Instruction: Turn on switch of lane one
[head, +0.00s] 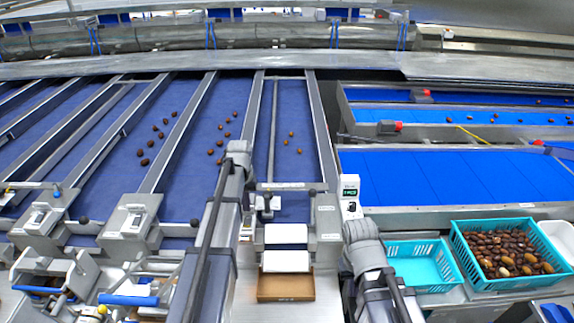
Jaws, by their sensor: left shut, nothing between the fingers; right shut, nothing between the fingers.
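A small white control box (349,188) with a dark panel and a green mark stands beside the end of the rightmost blue lane (290,110). I cannot make out a lane number or the position of a switch on it. My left gripper (238,152) is at the far end of my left arm, over the lane divider, shut and empty. My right gripper (358,230) is low, just in front of the control box, shut and empty. Fingertip detail does not show on either gripper.
Blue lanes with scattered dates (150,145) run away to the left, with metal gate units (130,220) at their near ends. A brown tray (286,286) sits between my arms. An empty teal basket (420,262) and a date-filled basket (500,287) stand at right.

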